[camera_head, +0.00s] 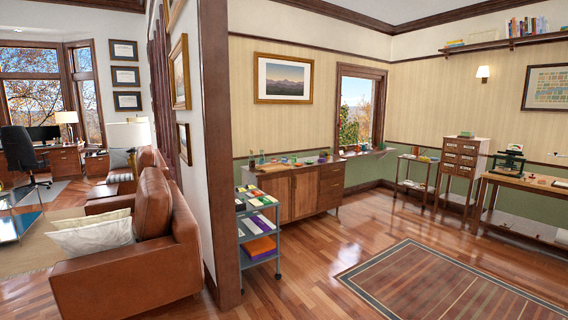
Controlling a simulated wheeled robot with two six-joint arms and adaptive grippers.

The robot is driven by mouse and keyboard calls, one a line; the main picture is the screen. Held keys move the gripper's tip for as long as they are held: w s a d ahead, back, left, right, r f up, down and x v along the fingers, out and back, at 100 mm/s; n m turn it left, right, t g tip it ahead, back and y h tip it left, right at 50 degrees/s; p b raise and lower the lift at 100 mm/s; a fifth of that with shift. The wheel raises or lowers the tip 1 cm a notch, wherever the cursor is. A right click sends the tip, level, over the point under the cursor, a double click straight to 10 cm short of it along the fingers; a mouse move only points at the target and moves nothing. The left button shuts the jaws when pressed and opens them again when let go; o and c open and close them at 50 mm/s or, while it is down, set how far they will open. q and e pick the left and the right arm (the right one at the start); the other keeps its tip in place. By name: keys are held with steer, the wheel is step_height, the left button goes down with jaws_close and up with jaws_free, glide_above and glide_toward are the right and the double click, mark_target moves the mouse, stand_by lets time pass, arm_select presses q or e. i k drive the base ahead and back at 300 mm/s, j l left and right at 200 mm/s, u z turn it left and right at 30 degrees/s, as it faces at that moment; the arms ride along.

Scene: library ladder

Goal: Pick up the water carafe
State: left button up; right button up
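Neither of my grippers is in view. I cannot make out the water carafe for certain. Two small bottle-like shapes (252,160) stand at the left end of the top of a wooden sideboard (305,193) against the far wall. They are too small to tell what they are. Many small colourful items (310,160) lie along the same top.
A grey rolling cart (244,235) with books stands by the dark wall post (222,150). A rug (430,285) lies on the open wooden floor. A leather sofa (140,262) is at left. A side table (415,172), drawer cabinet (462,165) and workbench (540,185) line the right.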

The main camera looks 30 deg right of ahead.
mark_target(261, 158)
steer(key=i+l+z, duration=0.95)
steer(key=i+z, duration=0.25)
steer(key=i, duration=0.1)
